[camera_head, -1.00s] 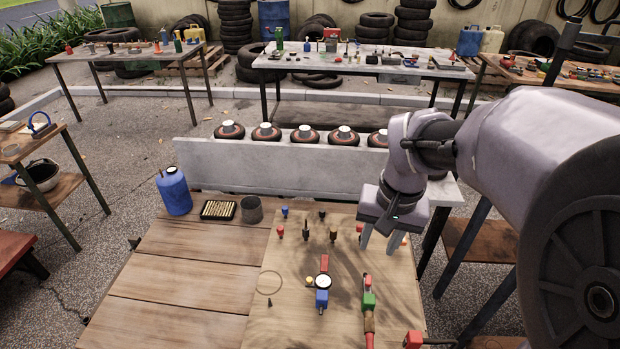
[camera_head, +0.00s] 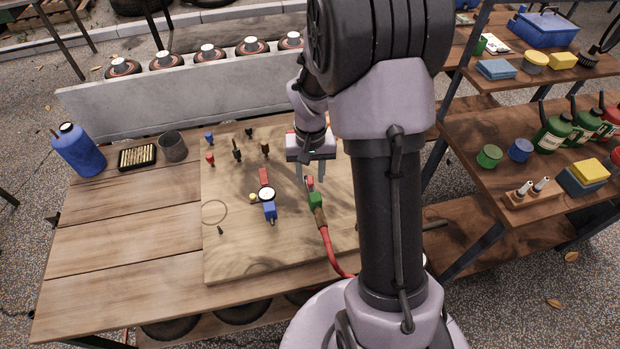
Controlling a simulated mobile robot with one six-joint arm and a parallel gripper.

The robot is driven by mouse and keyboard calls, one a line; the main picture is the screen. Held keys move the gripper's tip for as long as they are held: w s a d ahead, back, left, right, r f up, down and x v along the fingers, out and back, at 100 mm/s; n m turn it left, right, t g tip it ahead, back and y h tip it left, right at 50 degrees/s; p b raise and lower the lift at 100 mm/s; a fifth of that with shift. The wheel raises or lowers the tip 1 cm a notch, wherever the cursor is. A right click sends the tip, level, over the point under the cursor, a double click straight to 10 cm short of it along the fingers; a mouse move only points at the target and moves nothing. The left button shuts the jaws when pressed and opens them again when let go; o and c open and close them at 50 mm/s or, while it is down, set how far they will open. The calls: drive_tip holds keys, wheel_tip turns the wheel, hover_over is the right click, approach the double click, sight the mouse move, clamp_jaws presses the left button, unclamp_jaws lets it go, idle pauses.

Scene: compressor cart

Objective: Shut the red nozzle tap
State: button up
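A green fitting (camera_head: 316,201) with a small red tap (camera_head: 310,182) at its far end lies on the wooden board (camera_head: 240,262). A red hose (camera_head: 329,250) runs from its near end. My gripper (camera_head: 311,176) points down over the board, just behind or above the red tap. Its two fingers are apart, with nothing seen between them. I cannot tell whether they touch the tap. The tap's exact angle is too small to tell. A blue fitting (camera_head: 270,212) with a round gauge (camera_head: 266,195) and a red part (camera_head: 264,177) lies to the left.
Several small coloured fittings stand along the board's back. A blue canister (camera_head: 79,150), a tray of brass pieces (camera_head: 137,157) and a grey cup (camera_head: 173,147) stand at the bench's back left. The bench's left front is clear. A shelf (camera_head: 480,150) with bottles stands at right.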

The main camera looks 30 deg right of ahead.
drive_tip(key=shift+f, duration=0.1)
clamp_jaws()
drive_tip(key=shift+m, duration=0.3)
drive_tip(key=m, duration=0.3)
drive_tip(key=shift+m+b, duration=0.3)
drive_tip(key=shift+b, duration=0.1)
drive_tip(key=m, duration=0.3)
drive_tip(key=shift+m+b, duration=0.3)
drive_tip(key=shift+b, duration=0.1)
drive_tip(key=m+b, duration=0.1)
drive_tip(key=m, duration=0.3)
drive_tip(key=shift+f+m, duration=0.1)
drive_tip(key=shift+m, duration=0.2)
drive_tip(key=shift+m+b, duration=0.6)
drive_tip(key=shift+m, duration=1.2)
